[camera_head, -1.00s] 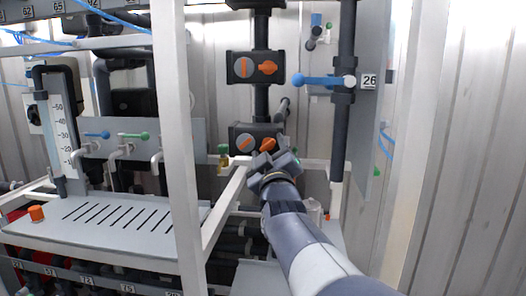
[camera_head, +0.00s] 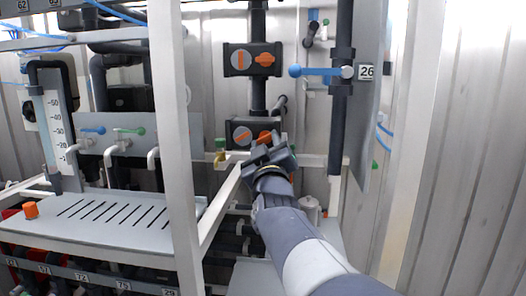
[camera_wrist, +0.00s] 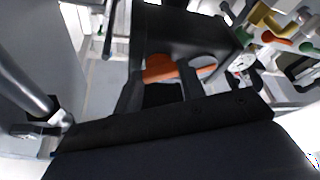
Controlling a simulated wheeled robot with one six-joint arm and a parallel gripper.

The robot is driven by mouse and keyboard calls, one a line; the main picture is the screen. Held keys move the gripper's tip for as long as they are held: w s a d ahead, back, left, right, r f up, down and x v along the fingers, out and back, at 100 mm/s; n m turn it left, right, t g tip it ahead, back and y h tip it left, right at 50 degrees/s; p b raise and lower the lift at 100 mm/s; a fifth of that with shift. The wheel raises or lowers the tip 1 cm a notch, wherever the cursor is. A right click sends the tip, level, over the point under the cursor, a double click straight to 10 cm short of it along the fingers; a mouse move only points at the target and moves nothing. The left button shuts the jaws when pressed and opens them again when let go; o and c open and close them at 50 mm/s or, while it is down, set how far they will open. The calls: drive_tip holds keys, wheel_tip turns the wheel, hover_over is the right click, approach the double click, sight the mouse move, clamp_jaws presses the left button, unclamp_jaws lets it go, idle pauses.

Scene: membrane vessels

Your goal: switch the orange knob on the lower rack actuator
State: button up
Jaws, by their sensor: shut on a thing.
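The lower rack actuator (camera_head: 239,124) is a dark box on the black vertical pipe. Its grey dial with an orange bar (camera_head: 242,136) faces me on the left, and the orange knob (camera_head: 264,138) is on its right, partly covered by my gripper. My gripper (camera_head: 272,146) is at the knob, shut on it. In the wrist view the orange knob (camera_wrist: 160,68) shows between the dark fingers, close to the actuator's black body (camera_wrist: 190,30). The full contact of the fingers is hidden.
A similar upper actuator (camera_head: 252,60) with its own orange knob is above. A blue-handled valve (camera_head: 318,71) with a "26" label stands to the right. A white frame post (camera_head: 175,150) is close on the left. A yellow fitting (camera_head: 220,152) is beside the lower actuator.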

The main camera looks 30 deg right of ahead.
drive_tip(key=shift+w+a+f+m+g+h+b, duration=0.1)
drive_tip(key=shift+m+g+h+b, duration=0.15)
drive_tip(key=shift+m+h, duration=0.85)
drive_tip(key=shift+a+r+m+g+h+b, duration=0.1)
drive_tip(key=shift+m+g+h+b, duration=0.2)
drive_tip(key=shift+m, duration=1.4)
drive_tip(key=shift+w+f+m+g+h+b, duration=0.2)
drive_tip(key=shift+m+h, duration=0.6)
drive_tip(key=shift+m, duration=0.6)
drive_tip(key=shift+s+r+m, duration=0.1)
drive_tip(key=shift+s+m, duration=0.05)
drive_tip(key=shift+m, duration=0.15)
drive_tip(key=o, duration=1)
drive_tip(key=b+v, duration=0.2)
drive_tip(key=v, duration=0.8)
drive_tip(key=shift+s+a, duration=0.2)
drive_tip(key=shift+s, duration=0.15)
